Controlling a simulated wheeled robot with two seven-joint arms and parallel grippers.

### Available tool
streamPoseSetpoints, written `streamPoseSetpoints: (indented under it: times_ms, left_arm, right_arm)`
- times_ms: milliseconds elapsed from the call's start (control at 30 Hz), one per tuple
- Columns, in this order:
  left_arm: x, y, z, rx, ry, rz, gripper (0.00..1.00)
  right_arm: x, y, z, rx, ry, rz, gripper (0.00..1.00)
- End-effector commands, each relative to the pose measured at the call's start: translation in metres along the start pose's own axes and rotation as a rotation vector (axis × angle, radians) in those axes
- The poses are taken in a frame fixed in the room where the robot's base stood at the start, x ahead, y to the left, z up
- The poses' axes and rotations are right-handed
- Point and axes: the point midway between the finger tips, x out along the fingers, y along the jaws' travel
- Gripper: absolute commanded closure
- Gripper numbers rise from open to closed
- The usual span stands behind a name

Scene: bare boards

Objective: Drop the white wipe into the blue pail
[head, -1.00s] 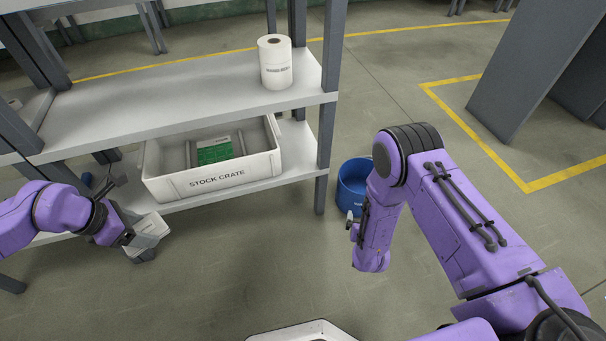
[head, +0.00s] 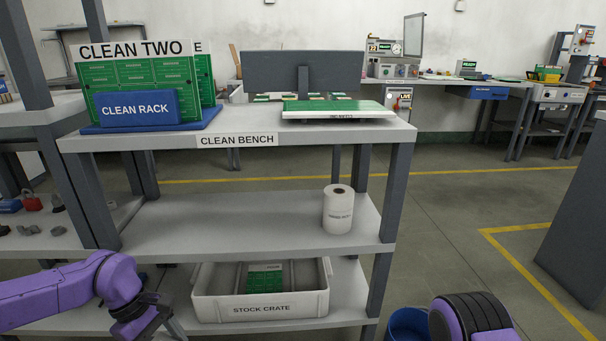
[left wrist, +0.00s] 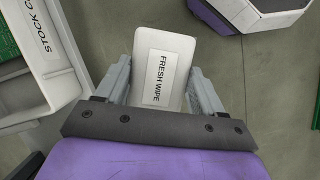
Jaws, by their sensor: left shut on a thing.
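The white wipe (left wrist: 160,75) is a flat pale pack labelled FRESH WIPE, seen in the left wrist view between the two fingers of my left gripper (left wrist: 161,88). The gripper is shut on it and holds it beside the stock crate. In the head view my left gripper (head: 150,322) is at the bottom left, in front of the lower shelf, partly cut off. The blue pail (head: 408,325) stands on the floor right of the shelf unit, cut by the bottom edge and partly hidden by my right arm. My right gripper is out of view.
A white stock crate (head: 261,310) with a green board inside sits on the lower shelf. A white roll (head: 338,210) stands on the shelf above. The bench top (head: 250,139) holds a clean rack (head: 150,112). Open floor lies right of the bench.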

Motion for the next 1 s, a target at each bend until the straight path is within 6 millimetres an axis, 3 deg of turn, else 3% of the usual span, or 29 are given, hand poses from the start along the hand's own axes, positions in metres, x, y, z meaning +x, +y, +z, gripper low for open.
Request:
streamPoseSetpoints:
  times_ms: [200,333,467,833,867,1000]
  left_arm:
    - [-0.021,0.013,0.047,0.52,0.008,-0.219,0.6]
    - [-0.02,0.026,0.075,0.618,0.004,-0.258,0.6]
    - [-0.012,0.03,0.085,0.658,0.002,-0.273,0.6]
    - [-0.009,0.029,0.085,0.66,-0.004,-0.271,0.6]
    - [-0.009,0.029,0.085,0.66,-0.002,-0.269,0.6]
    - [-0.011,0.029,0.084,0.658,0.004,-0.269,0.6]
  right_arm:
    - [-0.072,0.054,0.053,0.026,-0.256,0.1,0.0]
    - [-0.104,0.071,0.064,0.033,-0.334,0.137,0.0]
    - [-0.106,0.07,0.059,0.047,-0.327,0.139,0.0]
    - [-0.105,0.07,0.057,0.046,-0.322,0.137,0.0]
    - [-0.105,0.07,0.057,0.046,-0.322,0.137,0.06]
    - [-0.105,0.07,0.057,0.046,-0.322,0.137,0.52]
